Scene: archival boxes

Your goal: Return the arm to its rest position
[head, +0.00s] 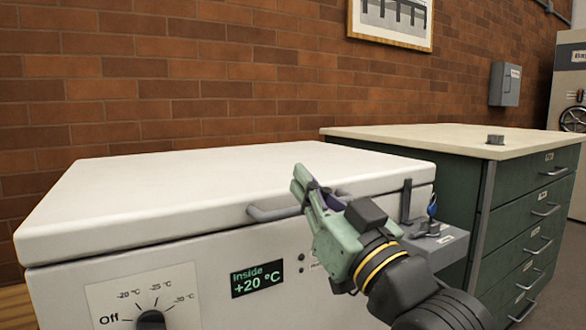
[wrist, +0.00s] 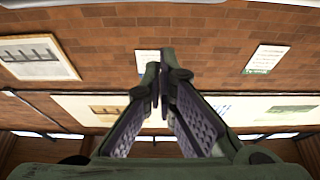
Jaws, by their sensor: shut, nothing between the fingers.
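My gripper (head: 306,188) is in front of the white chest freezer (head: 215,190) in the head view, near the lid's handle (head: 268,213). I cannot tell from this view whether it touches the handle. The gripper is pale green with dark finger pads, and the arm comes in from the lower right. In the wrist view my gripper (wrist: 165,75) has its fingertips together with nothing between them. The freezer lid is down. Its display reads "Inside +20 °C", and its dial (head: 150,320) is partly cut off at the bottom.
A green drawer cabinet (head: 530,215) with a pale top stands right of the freezer, a small dark object (head: 495,139) on it. A grey bracket box (head: 440,245) with a blue-tipped item sits beside the gripper. Behind is a brick wall with a framed picture (head: 392,18).

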